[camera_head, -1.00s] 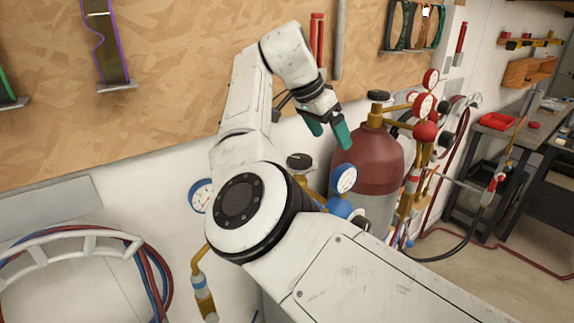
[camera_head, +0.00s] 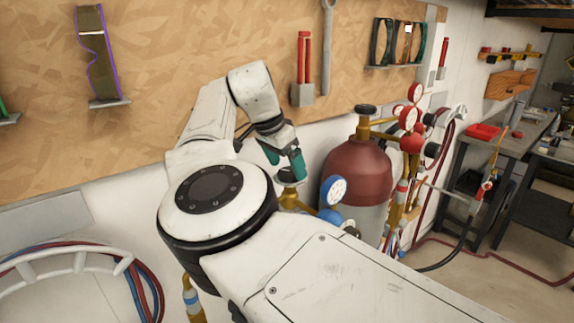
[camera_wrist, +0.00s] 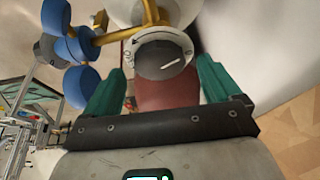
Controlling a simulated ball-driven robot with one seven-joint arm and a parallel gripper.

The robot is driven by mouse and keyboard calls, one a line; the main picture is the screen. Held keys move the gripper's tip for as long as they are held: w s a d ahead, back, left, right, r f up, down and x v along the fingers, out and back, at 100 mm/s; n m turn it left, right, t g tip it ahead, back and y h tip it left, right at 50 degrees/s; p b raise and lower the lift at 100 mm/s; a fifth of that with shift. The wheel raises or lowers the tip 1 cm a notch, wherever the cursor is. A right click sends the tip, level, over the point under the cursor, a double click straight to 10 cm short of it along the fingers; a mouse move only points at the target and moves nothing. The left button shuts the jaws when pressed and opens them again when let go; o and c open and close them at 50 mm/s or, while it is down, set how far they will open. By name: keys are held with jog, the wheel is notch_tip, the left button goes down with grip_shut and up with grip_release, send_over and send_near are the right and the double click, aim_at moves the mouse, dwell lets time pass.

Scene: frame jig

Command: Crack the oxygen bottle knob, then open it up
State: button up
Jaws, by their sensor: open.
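The oxygen bottle knob (camera_head: 287,178) is a dark round cap with a pale rim on a brass valve, with blue regulator parts and a white-faced blue gauge (camera_head: 333,191) beside it. My gripper (camera_head: 285,160) is just above the knob in the head view, pointing down, its green fingers partly covering it. In the wrist view the knob (camera_wrist: 163,58) shows between and beyond the two spread fingertips, with a white mark on its face. The blue regulator parts (camera_wrist: 78,48) are at its left there. I cannot tell whether a finger touches the knob. The bottle's body is mostly hidden by my arm.
A dark red gas bottle (camera_head: 357,172) with its own black knob (camera_head: 366,109) and red gauges (camera_head: 408,118) stands to the right. Coiled hoses (camera_head: 140,280) hang at lower left. A workbench (camera_head: 505,143) is at far right.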

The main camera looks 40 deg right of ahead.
jog(key=shift+x, duration=0.75)
jog(key=shift+c, duration=0.3)
jog(key=c, duration=1)
